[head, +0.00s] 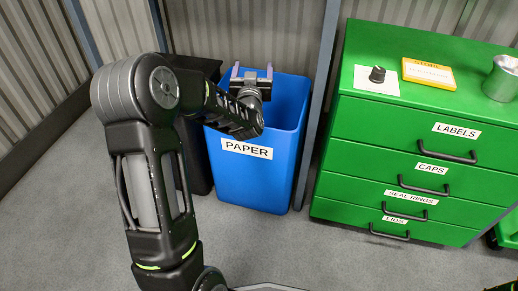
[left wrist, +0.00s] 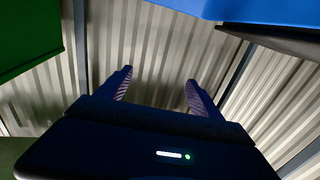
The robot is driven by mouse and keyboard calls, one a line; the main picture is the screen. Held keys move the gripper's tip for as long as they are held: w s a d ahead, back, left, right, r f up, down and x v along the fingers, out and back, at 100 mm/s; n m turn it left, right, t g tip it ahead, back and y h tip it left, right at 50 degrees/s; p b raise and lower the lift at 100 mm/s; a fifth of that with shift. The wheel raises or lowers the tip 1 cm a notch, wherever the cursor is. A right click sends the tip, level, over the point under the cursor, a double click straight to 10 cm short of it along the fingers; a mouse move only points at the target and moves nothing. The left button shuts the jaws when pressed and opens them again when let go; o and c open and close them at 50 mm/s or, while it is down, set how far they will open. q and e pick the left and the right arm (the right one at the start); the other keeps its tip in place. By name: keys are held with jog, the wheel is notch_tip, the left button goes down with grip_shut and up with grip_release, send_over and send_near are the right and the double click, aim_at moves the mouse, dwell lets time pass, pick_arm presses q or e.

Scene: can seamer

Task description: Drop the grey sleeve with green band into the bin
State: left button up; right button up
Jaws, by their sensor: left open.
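A blue bin (head: 247,185) labelled PAPER stands on the floor against the corrugated wall. My left gripper (head: 252,72) is at the bin's open top, towards its back edge, with its two fingers pointing away to the wall. In the left wrist view the fingers (left wrist: 159,88) are spread apart with nothing between them, only wall behind. A blue surface, apparently the bin (left wrist: 250,8), shows at the top right of that view. No grey sleeve with a green band can be made out in either view. The inside of the bin is mostly hidden by my arm and its front wall. My right gripper is not in view.
A dark bin (head: 198,165) stands left of the blue one, partly behind my arm. A green drawer cabinet (head: 345,135) is at the right, with a black knob (head: 377,74), a yellow STORE sign (head: 428,73) and a metal cup (head: 502,80) on top. A post stands between bin and cabinet.

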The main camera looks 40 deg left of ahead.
pick_arm(q)
jog(key=v, duration=0.2)
jog(key=shift+s+d, duration=0.2)
jog(key=shift+s, duration=0.1)
dwell(0.7)
